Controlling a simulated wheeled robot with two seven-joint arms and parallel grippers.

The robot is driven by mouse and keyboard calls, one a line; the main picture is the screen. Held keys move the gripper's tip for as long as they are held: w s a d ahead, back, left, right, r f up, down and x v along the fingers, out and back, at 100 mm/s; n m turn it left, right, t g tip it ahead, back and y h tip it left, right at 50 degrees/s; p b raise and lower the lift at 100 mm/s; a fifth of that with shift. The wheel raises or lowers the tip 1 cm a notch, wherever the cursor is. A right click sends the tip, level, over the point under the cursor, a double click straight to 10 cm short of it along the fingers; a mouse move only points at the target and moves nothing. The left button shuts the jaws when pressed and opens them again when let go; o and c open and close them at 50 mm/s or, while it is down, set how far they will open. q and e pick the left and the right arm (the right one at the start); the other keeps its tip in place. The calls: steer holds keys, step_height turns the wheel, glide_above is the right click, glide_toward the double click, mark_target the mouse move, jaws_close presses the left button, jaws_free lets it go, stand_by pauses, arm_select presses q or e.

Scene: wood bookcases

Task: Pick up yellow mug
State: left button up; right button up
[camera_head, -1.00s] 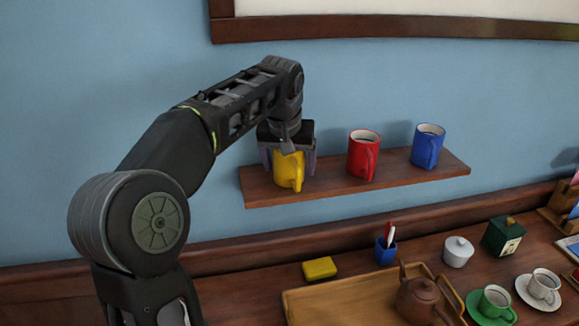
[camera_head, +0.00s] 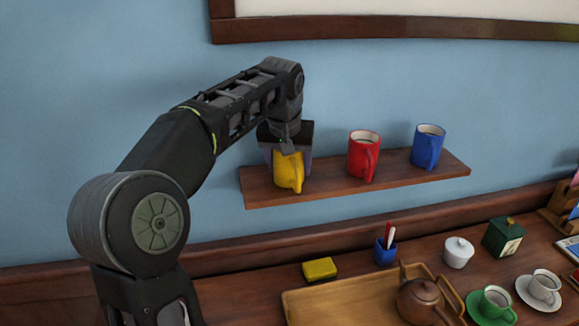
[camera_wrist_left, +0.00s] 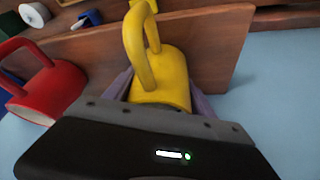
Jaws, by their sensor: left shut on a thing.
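The yellow mug (camera_head: 289,171) stands upright at the left end of the wooden wall shelf (camera_head: 330,190). My left gripper (camera_head: 288,158) is above it, pointing down, with its fingers shut on the mug's sides. In the left wrist view the yellow mug (camera_wrist_left: 172,80) sits between the two purple-grey fingers, its handle toward the top of the picture. The gripper body hides the mug's rim. The mug's base appears to be at the shelf surface; I cannot tell whether they touch. My right gripper does not show.
A red mug (camera_head: 363,157) and a blue mug (camera_head: 428,147) stand to the right on the shelf. Below, the sideboard holds a yellow block (camera_head: 320,268), a blue pen cup (camera_head: 386,250), a wooden tray (camera_head: 300,300), a teapot (camera_head: 420,302) and cups. Blue wall lies behind.

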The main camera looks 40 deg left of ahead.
arm_select(q)
steer(key=shift+d+r, duration=0.1)
steer(key=shift+r, duration=0.05)
steer(key=shift+r+b, duration=0.15)
steer(key=shift+b, duration=0.25)
step_height(320, 180, up, 4)
steer(key=shift+r, duration=0.1)
steer(key=s+d+r+p, duration=0.2)
steer(key=s+d+p, duration=0.1)
steer(key=s+d, duration=0.9)
steer(key=d, duration=0.3)
steer(key=shift+s+d, duration=0.25)
steer(key=shift+r, duration=0.1)
